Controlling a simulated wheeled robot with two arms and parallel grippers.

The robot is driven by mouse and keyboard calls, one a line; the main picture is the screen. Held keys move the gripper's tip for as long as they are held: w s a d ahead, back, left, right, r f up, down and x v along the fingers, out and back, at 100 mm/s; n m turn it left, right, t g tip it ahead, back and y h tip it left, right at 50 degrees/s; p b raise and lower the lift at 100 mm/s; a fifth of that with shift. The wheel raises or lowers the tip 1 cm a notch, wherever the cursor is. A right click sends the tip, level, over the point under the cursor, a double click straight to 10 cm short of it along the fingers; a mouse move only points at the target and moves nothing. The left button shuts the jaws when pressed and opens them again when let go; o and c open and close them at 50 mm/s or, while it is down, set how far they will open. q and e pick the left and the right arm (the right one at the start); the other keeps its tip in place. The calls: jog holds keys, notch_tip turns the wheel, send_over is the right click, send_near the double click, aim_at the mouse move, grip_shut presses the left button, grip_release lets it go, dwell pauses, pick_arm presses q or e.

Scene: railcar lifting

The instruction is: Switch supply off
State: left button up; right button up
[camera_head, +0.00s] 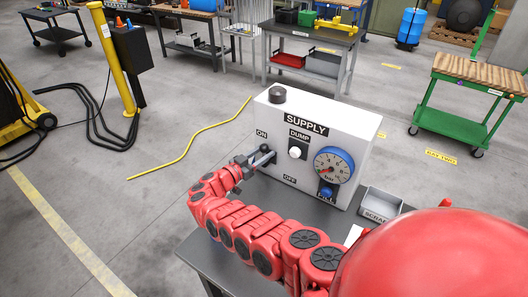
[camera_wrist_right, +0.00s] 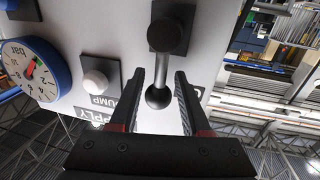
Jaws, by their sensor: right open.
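The white supply box (camera_head: 352,132) stands on a dark table, with ON, DUMP, OFF and FILL labels on its front. Its supply lever (camera_head: 264,149) is at the left of the front, just below the ON label. In the right wrist view the lever (camera_wrist_right: 157,72) has a dark pivot, a metal shaft and a black ball end. My right gripper (camera_head: 256,160) is at the lever. The wrist view shows that gripper (camera_wrist_right: 159,75) open, one finger on each side of the lever, with gaps visible. My left gripper is not in view.
A white dump knob (camera_head: 295,152), a blue-rimmed gauge (camera_head: 333,165) and a blue fill knob (camera_head: 326,192) are right of the lever. A grey scrap tray (camera_head: 383,203) sits right of the box. A green cart (camera_head: 465,95) stands farther back; floor left of the table is mostly clear.

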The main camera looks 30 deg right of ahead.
jog(key=shift+d, duration=0.3)
jog(key=shift+w, duration=0.1)
grip_shut()
